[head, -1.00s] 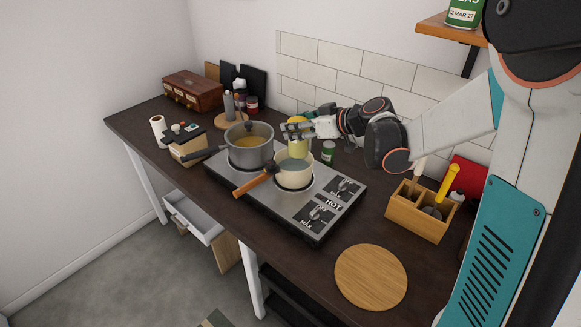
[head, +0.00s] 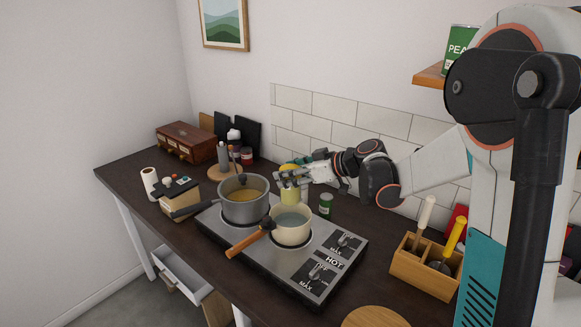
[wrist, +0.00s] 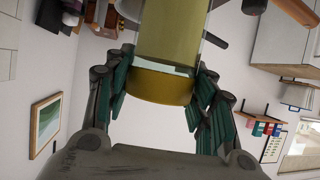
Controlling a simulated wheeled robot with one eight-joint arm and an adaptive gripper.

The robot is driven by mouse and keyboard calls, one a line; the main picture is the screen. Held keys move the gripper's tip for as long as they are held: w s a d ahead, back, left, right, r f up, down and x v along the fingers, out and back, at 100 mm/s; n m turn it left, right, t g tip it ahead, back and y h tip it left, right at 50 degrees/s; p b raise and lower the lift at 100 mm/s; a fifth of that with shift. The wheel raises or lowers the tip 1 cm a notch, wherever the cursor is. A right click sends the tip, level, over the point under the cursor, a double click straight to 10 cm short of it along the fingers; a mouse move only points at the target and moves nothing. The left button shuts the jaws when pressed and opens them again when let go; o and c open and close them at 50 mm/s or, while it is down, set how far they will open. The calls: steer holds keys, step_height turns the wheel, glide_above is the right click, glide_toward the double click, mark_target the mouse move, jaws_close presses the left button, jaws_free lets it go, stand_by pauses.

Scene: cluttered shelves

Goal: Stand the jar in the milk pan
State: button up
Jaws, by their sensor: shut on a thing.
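The jar is a clear, yellow-green one with a yellow lid. In the head view the jar (head: 291,194) is upright behind the milk pan; I cannot tell whether it touches anything below. My gripper (head: 291,179) is shut on its upper end, coming from the right. In the wrist view the jar (wrist: 170,32) lies between the fingers (wrist: 160,95), which grip around its lid. The cream milk pan (head: 290,238) stands on the front right of the hob, its wooden handle towards the lower left. It holds pale liquid.
A grey pot (head: 243,209) with yellowish contents stands left of the milk pan on the hob (head: 284,277). A wooden utensil box (head: 425,275) stands at right. A tiled wall is behind.

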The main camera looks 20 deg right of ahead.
mark_target(291, 206)
step_height(291, 206, down, 12)
steer(key=b, duration=0.3)
steer(key=shift+f+b, duration=0.1)
steer(key=shift+b, duration=0.3)
steer(key=o, duration=1.6)
steer(key=p+v, duration=0.3)
steer(key=v, duration=0.9)
